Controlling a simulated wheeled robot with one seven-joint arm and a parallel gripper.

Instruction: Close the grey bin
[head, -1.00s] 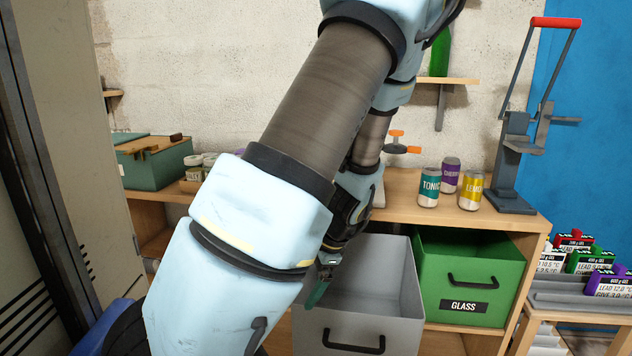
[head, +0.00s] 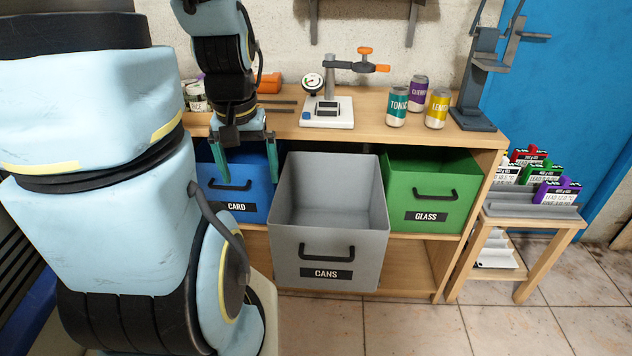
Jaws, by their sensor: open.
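The grey bin (head: 325,235), labelled CANS, is pulled out of the wooden shelf unit, well forward of its neighbours. Its open top shows an empty inside as far as I can see, and a black handle (head: 327,252) is on its front. My gripper (head: 245,172) is open, fingers pointing down, in front of the blue CARD bin, left of and apart from the grey bin. Nothing is between its teal fingers.
The blue bin (head: 235,200) and green GLASS bin (head: 432,195) flank the grey one. The bench top (head: 375,130) holds a gauge device (head: 327,110), several cans and a lever press (head: 480,85). A small rack (head: 530,210) stands right. Floor in front is clear.

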